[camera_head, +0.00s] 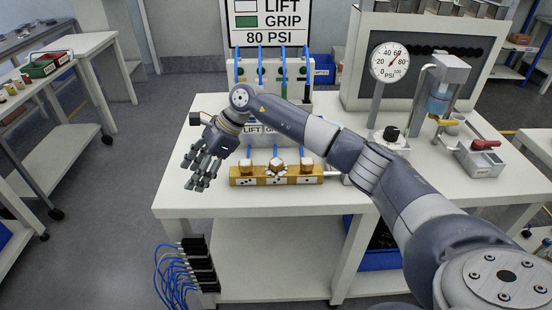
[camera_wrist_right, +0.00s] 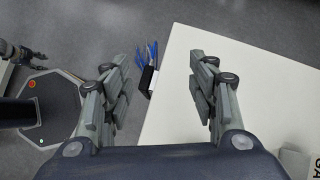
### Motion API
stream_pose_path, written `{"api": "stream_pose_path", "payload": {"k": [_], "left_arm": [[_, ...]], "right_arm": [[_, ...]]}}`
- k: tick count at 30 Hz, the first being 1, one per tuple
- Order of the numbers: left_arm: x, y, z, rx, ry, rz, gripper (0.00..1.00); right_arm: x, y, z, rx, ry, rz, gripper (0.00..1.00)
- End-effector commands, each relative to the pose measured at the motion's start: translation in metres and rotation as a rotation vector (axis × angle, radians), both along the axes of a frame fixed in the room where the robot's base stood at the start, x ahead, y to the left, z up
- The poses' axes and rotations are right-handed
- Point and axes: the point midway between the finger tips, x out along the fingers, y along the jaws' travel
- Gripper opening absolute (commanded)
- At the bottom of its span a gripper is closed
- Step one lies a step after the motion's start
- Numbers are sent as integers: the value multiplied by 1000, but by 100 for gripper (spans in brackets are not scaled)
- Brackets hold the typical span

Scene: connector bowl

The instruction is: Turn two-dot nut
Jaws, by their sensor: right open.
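A yellow-brown block (camera_head: 276,180) lies near the front of the white table and bears three nuts with blue tubes above them. The middle nut (camera_head: 276,168) sits in a pale, flared collar; the dots on the labels are too small to count surely. My right gripper (camera_head: 197,168) is open and empty, left of the block and apart from it, above the table's left front part. In the right wrist view its fingers (camera_wrist_right: 160,88) are spread with nothing between them. What looks like my left gripper (camera_wrist_right: 20,52) shows at the far left there, too small to read.
A sign (camera_head: 267,25) stands behind. Black connectors with blue tubes (camera_head: 200,265) hang at the table's front left. The white tabletop (camera_head: 185,198) is clear at front left.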

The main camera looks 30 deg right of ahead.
Motion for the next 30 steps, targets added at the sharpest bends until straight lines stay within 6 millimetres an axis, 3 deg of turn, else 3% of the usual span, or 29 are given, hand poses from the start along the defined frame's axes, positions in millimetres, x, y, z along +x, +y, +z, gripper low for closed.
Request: {"api": "stream_pose_path", "payload": {"k": [1, 3, 6, 10, 13, 17, 30], "left_arm": [[0, 0, 0, 0, 0, 0, 40], [0, 0, 0, 0, 0, 0, 40], [0, 0, 0, 0, 0, 0, 40], [0, 0, -1, 0, 0, 0, 40], [0, 0, 0, 0, 0, 0, 40], [0, 0, 2, 0, 0, 0, 40], [0, 0, 17, 0, 0, 1, 40]], "right_arm": [[5, -39, 8, -124, 0, 10, 54], [3, -90, 16, -284, 29, 25, 54], [-5, -152, 34, -462, 87, 28, 54], [-19, -205, 56, -599, 159, 17, 54], [-26, -222, 64, -645, 191, 13, 54], [-29, -227, 58, -656, 203, 13, 54], [-29, -225, -19, -653, 201, 14, 54]]}}
